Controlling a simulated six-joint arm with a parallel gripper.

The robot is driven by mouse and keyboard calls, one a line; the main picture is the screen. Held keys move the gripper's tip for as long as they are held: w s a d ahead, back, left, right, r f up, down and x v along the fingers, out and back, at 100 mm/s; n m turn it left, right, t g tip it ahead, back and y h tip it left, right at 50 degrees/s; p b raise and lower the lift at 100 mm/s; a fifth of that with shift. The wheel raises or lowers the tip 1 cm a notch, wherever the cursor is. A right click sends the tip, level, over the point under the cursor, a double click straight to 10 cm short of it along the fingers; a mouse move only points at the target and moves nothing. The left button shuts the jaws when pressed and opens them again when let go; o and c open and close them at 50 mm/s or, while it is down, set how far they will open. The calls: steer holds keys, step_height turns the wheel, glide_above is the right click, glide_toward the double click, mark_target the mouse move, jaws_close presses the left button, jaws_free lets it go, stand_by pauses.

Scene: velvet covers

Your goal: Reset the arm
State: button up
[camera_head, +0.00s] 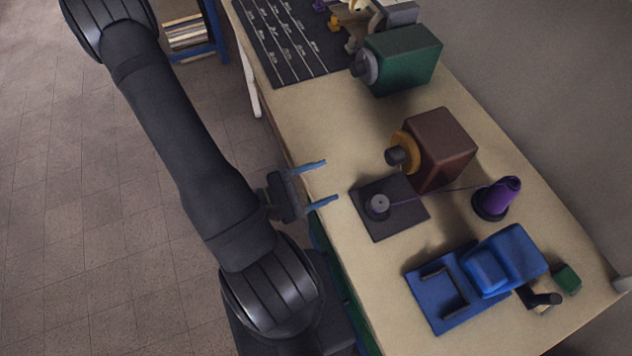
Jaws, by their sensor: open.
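My gripper (330,182) has two blue fingers spread apart with nothing between them. It is over the left edge of the table (325,125), to the left of a black square plate (405,226). My dark arm reaches from the top left down to the lower middle, over the floor. The fingers point right, toward the tabletop, and touch no object that I can see.
A round spool (377,204) sits on the plate, with a purple thread to a purple cone (497,198). A brown box (444,145), a green box (403,58) and a blue machine (478,275) stand on the table. A dark rack (290,42) lies at the back.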

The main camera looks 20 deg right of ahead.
steer(key=shift+a, duration=0.4)
steer(key=shift+d, duration=0.1)
stand_by(0.4)
steer(key=shift+d, duration=4.65)
